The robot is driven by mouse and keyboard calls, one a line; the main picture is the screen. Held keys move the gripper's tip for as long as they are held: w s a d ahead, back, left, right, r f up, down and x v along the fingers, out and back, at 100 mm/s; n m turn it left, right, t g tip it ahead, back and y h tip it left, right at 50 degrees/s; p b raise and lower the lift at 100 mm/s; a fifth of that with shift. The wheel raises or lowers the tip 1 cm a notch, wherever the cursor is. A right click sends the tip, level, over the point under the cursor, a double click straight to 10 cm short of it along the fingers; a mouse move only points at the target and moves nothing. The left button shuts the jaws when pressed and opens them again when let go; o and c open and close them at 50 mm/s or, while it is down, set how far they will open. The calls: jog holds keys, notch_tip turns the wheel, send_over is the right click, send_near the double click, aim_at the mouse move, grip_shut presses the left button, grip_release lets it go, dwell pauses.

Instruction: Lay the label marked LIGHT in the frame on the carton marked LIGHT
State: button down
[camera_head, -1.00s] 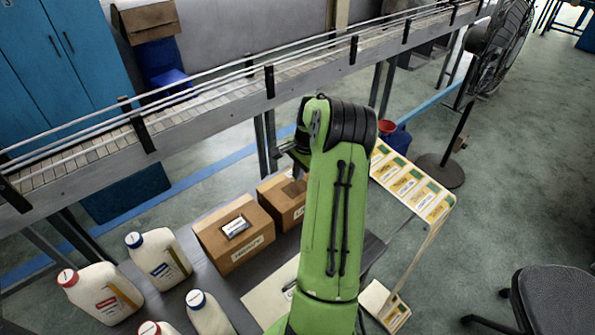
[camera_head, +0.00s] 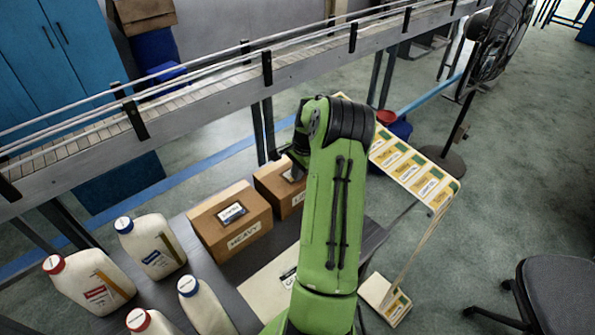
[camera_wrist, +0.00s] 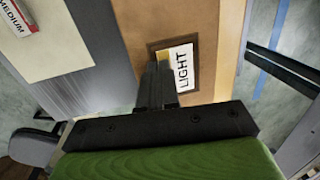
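The carton marked LIGHT (camera_head: 279,188) stands to the right of the HEAVY carton in the head view and is partly hidden by my arm. Its brown top (camera_wrist: 221,20) fills the middle of the wrist view. The white label marked LIGHT (camera_wrist: 181,68) with a yellow end is over the dark frame (camera_wrist: 195,92) on that top, roughly within its outline. My gripper (camera_wrist: 159,76) is at the label's yellow end, fingers close together and seemingly pinching it. Whether the label touches the carton top cannot be told. The head view hides my fingertips.
The HEAVY carton (camera_head: 220,232) has a label in its frame. Several white bottles (camera_head: 150,246) stand at left. A MEDIUM label (camera_wrist: 20,18) lies on a cream sheet (camera_wrist: 60,50). A label rack (camera_head: 420,178) stands at right. The conveyor (camera_head: 210,88) runs behind.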

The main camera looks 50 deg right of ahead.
jog(key=c, duration=1.8)
grip_release()
jog(key=o, duration=0.5)
jog(key=shift+o, duration=0.3)
jog(key=o, duration=0.3)
jog(key=shift+o, duration=0.2)
notch_tip(320, 180, up, 8)
jog(key=p, duration=0.6)
jog(key=shift+s+r, duration=0.15)
jog(key=shift+s, duration=0.1)
